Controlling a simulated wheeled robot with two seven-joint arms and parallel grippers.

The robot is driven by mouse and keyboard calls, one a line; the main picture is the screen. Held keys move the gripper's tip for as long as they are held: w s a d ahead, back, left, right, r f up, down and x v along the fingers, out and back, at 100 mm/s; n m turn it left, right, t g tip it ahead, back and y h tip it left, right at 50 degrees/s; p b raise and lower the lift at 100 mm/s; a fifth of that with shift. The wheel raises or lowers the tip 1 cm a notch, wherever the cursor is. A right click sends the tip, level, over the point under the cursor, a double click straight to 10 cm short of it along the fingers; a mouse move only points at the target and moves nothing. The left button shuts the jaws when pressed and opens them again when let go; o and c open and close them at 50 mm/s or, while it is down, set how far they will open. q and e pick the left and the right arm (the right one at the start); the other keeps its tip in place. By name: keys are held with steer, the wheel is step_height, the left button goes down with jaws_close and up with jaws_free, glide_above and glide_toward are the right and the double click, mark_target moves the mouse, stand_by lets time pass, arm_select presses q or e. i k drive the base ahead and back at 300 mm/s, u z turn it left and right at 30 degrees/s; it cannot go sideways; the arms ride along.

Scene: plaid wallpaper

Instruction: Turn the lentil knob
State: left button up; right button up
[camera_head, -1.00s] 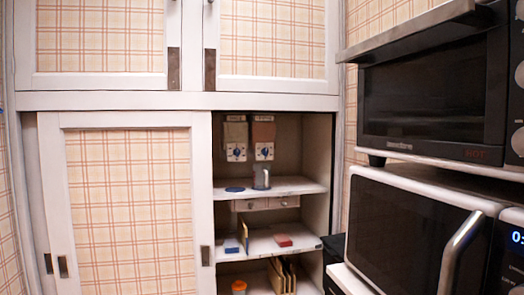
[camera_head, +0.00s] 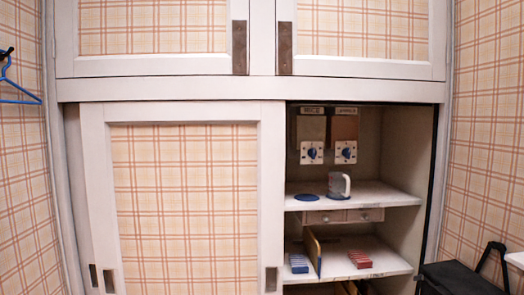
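Two dispensers hang side by side in the open right part of the cupboard. The left one (camera_head: 311,128) has a label that reads RICE and a blue knob (camera_head: 312,153) on a white plate. The right one (camera_head: 345,127) has a label that is hard to read, seemingly LENTILS, above its brownish-red front. Its blue lentil knob (camera_head: 346,153) sits on a white plate with nothing touching it. A clear mug with a white handle (camera_head: 339,186) stands on the shelf below, and a flat blue disc (camera_head: 306,197) lies to its left. Neither of my grippers is in view.
A closed plaid sliding door (camera_head: 186,205) covers the cupboard's left part. The lower shelf (camera_head: 335,245) holds blue and red items and a yellow upright piece. A black box-like thing (camera_head: 465,279) stands at the lower right. A blue hanger (camera_head: 15,85) hangs at the left wall.

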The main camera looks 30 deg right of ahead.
mark_target(346, 152)
steer(key=u, duration=0.25)
steer(key=i, duration=1.2)
steer(key=z, duration=1)
steer(key=i, duration=0.9)
steer(key=z, duration=0.95)
